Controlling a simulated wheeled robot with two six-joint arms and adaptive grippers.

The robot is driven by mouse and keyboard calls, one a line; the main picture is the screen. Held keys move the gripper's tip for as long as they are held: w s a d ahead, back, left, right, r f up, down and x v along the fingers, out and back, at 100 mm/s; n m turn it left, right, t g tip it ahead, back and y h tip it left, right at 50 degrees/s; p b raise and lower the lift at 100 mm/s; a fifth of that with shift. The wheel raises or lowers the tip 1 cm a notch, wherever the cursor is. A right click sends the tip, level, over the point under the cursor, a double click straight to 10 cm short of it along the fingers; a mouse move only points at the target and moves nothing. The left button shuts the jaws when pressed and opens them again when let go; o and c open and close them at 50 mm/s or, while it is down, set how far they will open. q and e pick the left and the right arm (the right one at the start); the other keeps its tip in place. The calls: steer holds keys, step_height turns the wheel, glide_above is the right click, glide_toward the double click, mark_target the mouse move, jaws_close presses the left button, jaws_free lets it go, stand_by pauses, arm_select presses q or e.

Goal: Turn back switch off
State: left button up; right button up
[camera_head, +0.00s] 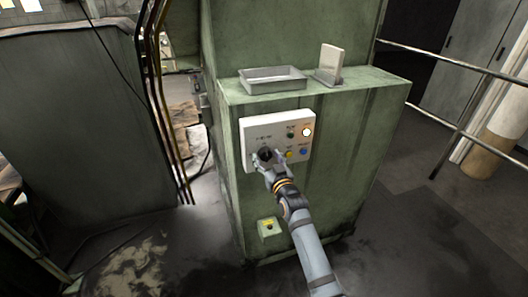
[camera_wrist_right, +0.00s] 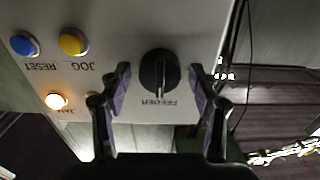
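A black rotary switch (camera_wrist_right: 159,72) sits on the light control panel (camera_head: 252,128), labelled FEEDER, upside down in the right wrist view. A pale line on its handle runs straight down in that view. In the head view the switch (camera_head: 265,153) is partly hidden by my right gripper (camera_head: 267,160). In the wrist view my right gripper (camera_wrist_right: 160,82) is open, one finger on each side of the switch, with gaps showing between the fingers and the knob. My left gripper is not in view.
A grey tray (camera_head: 272,86) stands on the green cabinet (camera_head: 335,150). A railing (camera_head: 462,119) is at right.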

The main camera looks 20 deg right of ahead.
jaws_close()
steer(key=n+b, duration=0.1)
steer(key=n, duration=0.3)
steer(key=shift+f, duration=0.1)
steer(key=shift+n, duration=0.8)
steer(key=n, duration=0.3)
steer(key=shift+n+b, duration=0.35)
steer(key=shift+n, duration=0.85)
steer(key=shift+o, duration=0.9)
jaws_free()
